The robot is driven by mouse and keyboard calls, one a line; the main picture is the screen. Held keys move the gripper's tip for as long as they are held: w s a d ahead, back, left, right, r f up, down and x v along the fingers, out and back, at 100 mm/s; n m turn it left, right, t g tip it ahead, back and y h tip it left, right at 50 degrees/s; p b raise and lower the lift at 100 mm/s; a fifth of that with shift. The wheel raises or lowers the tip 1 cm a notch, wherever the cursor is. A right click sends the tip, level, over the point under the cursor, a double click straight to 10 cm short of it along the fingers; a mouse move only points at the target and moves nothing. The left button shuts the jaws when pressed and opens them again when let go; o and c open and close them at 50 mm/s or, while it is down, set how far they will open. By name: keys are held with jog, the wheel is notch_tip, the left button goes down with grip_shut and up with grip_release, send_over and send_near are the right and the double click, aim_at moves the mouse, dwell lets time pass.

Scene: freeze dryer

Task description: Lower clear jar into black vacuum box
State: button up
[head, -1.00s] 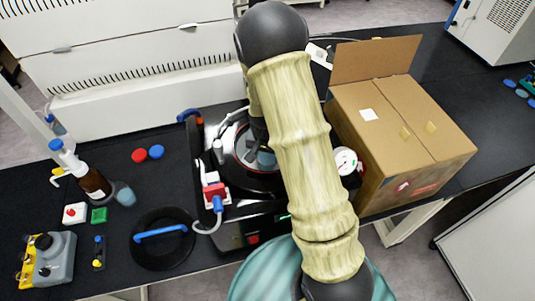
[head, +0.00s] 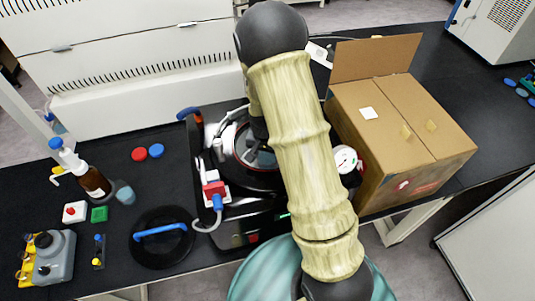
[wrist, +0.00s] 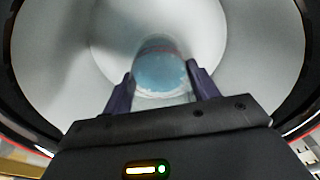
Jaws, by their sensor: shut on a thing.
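The clear jar (wrist: 160,72) has a bluish tint and sits between the two fingers of my gripper (wrist: 162,88) in the wrist view. The gripper is shut on it. The pale inner wall of the black vacuum box (wrist: 70,60) surrounds the jar and fingers, with its dark round rim at the picture's edges. I cannot tell whether the jar touches the floor inside. In the head view the vacuum box (head: 237,177) has a round opening with a reddish ring, partly hidden behind my arm.
A black round lid (head: 160,252) with a blue handle lies left of the box. A cardboard carton (head: 400,140) stands close on the right, with a pressure gauge (head: 345,159) between. A brown bottle (head: 93,183) and small coloured items are further left.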

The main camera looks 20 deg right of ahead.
jog(key=o, duration=1.6)
jog(key=shift+c, duration=0.2)
notch_tip(320, 180, up, 16)
jog(key=p, duration=1.2)
